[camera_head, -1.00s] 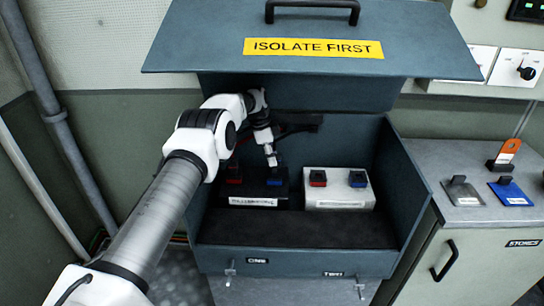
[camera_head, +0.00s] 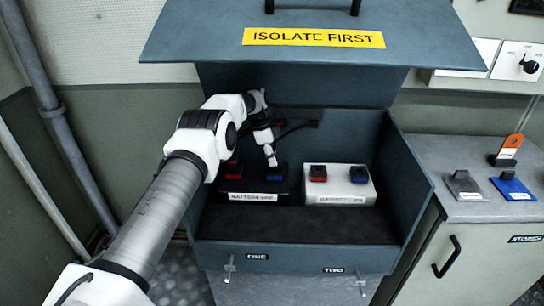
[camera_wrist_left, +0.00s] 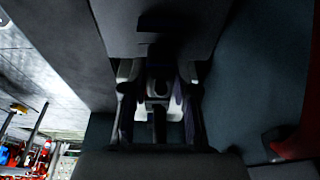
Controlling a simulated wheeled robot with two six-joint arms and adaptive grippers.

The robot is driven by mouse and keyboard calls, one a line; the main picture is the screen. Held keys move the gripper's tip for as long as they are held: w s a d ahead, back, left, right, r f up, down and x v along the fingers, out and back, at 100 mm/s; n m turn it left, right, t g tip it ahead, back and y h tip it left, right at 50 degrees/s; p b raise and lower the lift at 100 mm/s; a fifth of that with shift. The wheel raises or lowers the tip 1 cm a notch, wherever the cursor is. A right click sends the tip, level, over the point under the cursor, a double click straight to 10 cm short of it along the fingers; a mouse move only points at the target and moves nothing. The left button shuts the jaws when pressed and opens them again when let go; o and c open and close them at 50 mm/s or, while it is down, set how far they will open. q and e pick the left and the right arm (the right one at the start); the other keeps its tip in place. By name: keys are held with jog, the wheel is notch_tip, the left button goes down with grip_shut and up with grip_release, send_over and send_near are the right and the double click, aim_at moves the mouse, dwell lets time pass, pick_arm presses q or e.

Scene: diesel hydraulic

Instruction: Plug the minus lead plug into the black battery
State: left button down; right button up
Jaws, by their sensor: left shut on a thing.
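The black battery (camera_head: 240,186) stands at the left inside the open box, with a red terminal block (camera_head: 232,170) and a blue one (camera_head: 276,174) on top. My left gripper (camera_head: 270,158) is just above its blue block. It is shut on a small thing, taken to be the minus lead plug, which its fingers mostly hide. A dark lead (camera_head: 294,129) runs right from the gripper. In the left wrist view the gripper (camera_wrist_left: 158,105) is in deep shadow with a dark shape between its fingers. Whether plug and battery touch cannot be told. My right gripper is not in view.
A white battery (camera_head: 340,186) stands right of the black one. The box lid (camera_head: 200,40) hangs over the arm, and the box's side wall (camera_head: 408,190) bounds the right. A grey side counter (camera_head: 450,155) holds several switch pieces.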

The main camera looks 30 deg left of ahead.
pick_arm(q)
jog(key=shift+f, duration=0.35)
jog(key=c, duration=0.8)
grip_release()
jog(key=shift+r, duration=0.1)
